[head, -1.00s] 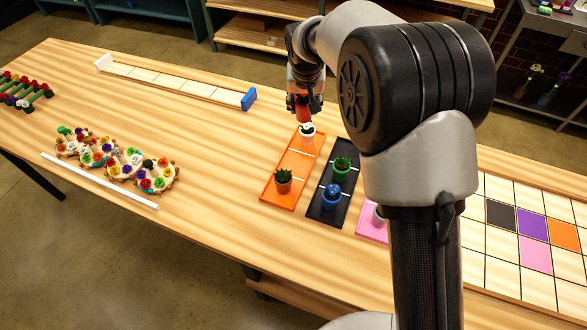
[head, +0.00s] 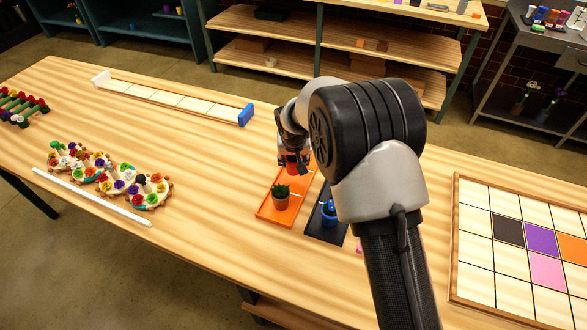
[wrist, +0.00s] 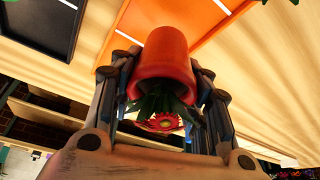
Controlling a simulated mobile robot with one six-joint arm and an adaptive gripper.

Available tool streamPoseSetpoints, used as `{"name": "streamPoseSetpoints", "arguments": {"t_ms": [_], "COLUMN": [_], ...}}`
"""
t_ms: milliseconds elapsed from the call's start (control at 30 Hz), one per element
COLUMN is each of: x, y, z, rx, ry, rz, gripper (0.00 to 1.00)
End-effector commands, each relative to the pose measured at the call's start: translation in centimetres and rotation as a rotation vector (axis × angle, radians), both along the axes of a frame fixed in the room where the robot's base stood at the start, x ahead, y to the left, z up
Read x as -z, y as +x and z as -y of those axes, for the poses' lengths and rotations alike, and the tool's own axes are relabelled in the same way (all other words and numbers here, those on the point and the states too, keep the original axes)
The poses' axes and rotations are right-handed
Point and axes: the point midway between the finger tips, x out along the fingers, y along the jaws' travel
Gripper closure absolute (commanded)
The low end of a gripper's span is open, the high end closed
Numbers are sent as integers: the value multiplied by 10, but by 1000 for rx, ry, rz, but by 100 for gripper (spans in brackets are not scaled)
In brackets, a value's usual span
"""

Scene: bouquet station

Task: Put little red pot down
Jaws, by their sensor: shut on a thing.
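The little red pot (wrist: 165,58) is held between my gripper's fingers (wrist: 163,72) in the wrist view. A red flower with a yellow centre (wrist: 162,123) and green leaves show at its mouth. In the head view my gripper (head: 292,155) is at the far end of the orange tray (head: 271,215), with a bit of the red pot (head: 292,165) showing under it. I cannot tell whether the pot touches the tray. A reddish-brown pot with a spiky plant (head: 281,202) stands on the tray's near half.
A black tray (head: 318,233) with a blue pot (head: 329,218) is to the right, partly behind my arm. Flower rings (head: 115,180) lie at left. A gridded board (head: 480,270) lies at right. The table between rings and orange tray is clear.

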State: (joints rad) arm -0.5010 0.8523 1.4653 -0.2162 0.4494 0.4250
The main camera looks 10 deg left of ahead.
Motion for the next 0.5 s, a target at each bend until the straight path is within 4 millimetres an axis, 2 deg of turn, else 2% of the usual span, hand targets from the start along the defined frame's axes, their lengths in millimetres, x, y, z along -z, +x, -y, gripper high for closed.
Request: {"name": "streamPoseSetpoints", "arguments": {"t_ms": [300,500], "x": [40,40], "y": [0,1], "z": [0,-1], "rx": [1,0], "ry": [2,2], "rz": [1,3], "gripper": [93,93]}}
